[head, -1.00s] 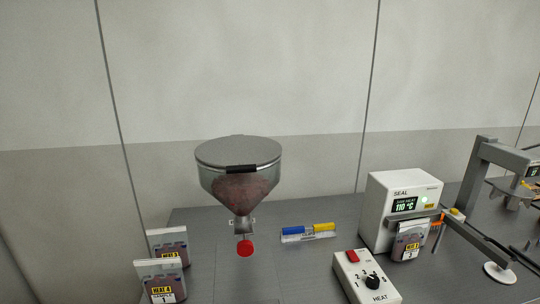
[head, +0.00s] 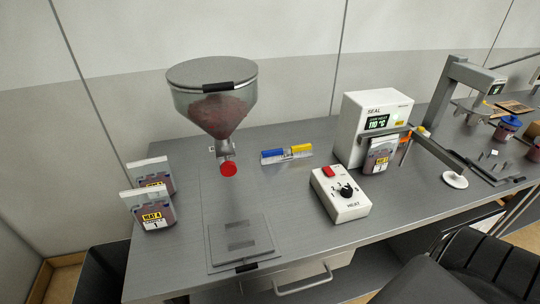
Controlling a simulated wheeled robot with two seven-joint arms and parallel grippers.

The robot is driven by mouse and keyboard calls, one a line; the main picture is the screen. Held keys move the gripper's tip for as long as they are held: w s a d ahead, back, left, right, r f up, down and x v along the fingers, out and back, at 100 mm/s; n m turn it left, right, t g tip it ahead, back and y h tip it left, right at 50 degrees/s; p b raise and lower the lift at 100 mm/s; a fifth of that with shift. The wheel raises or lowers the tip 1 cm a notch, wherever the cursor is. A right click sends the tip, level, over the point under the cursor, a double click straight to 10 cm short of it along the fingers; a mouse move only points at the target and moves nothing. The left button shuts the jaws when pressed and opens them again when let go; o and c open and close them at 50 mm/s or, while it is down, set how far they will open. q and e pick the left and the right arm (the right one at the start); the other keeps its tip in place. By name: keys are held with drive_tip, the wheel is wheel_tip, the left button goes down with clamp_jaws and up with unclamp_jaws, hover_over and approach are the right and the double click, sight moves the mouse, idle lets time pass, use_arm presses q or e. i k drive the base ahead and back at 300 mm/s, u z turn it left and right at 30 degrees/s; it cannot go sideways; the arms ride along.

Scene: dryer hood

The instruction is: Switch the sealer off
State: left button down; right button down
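The white sealer (head: 372,122) stands at the back right of the grey bench. Its dark display reads 110 °C and a green light glows on its front. A pouch (head: 381,155) is at its front under the grey bar. A white control box (head: 342,195) marked HEAT stands in front of it on the bench. It has a red switch (head: 329,171) at its back left and a black knob (head: 346,191) beside numbers. I cannot tell the switch's position. Neither of my grippers is in view.
A hopper (head: 212,95) with a red outlet disc stands left of centre. Two pouches (head: 153,208) stand at the left. Blue and yellow pieces (head: 287,154) lie mid-bench. A flat plate (head: 240,241) is at the front. A black chair (head: 465,265) stands front right.

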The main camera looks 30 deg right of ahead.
sight(328, 170)
drive_tip(key=u, duration=1.55)
drive_tip(key=k, duration=1.1)
drive_tip(key=z, duration=1.5)
